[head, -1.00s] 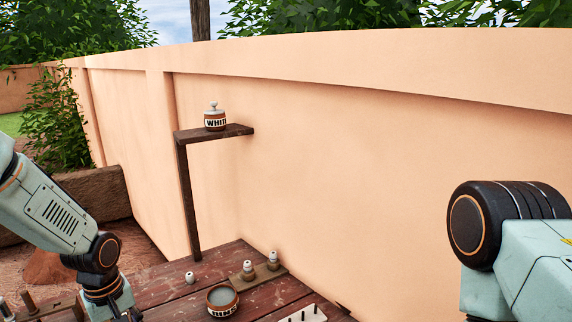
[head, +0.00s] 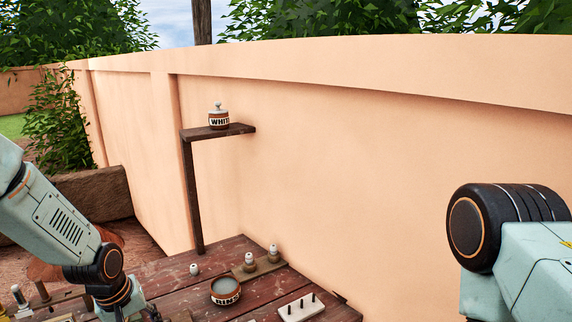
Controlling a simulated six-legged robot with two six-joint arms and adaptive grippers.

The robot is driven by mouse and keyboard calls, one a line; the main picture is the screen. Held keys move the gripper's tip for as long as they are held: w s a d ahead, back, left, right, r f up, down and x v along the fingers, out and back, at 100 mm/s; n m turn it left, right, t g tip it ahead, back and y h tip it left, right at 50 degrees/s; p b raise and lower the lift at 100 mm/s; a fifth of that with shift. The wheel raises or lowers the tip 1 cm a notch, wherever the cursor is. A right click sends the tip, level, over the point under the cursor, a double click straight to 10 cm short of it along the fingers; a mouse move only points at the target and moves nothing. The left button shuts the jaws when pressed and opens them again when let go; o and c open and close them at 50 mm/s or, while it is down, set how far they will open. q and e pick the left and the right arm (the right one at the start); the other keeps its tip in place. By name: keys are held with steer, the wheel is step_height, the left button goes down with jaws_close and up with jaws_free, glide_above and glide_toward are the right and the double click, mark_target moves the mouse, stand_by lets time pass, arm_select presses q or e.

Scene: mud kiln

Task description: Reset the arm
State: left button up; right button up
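My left arm (head: 65,220) comes in from the left and bends down over the wooden table. Its wrist (head: 118,298) reaches the bottom edge of the picture, and its gripper fingers cannot be made out there. My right arm (head: 500,235) stands at the right edge with its dark round joint in front of the wall. Its gripper is out of the picture.
The red-brown table (head: 180,285) carries an open labelled pot (head: 226,291), a pegged white block (head: 300,307), a wooden holder (head: 258,270) with white-topped pieces, and a small white piece (head: 194,269). A lidded jar (head: 218,117) stands on a shelf (head: 236,130) by the wall (head: 350,170).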

arm_select(q)
steer(key=s+d+f+m+g+b, duration=0.1)
steer(key=s+d+f+m+b, duration=0.2)
steer(key=s+f+b, duration=0.6)
steer(key=s+d+f+m+g+b, duration=0.1)
steer(key=s+d+f+m+b, duration=0.2)
steer(key=s+f+b, duration=0.7)
steer(key=s+d+f, duration=0.1)
steer(key=s+f, duration=1.2)
steer(key=shift+s+d+y, duration=0.4)
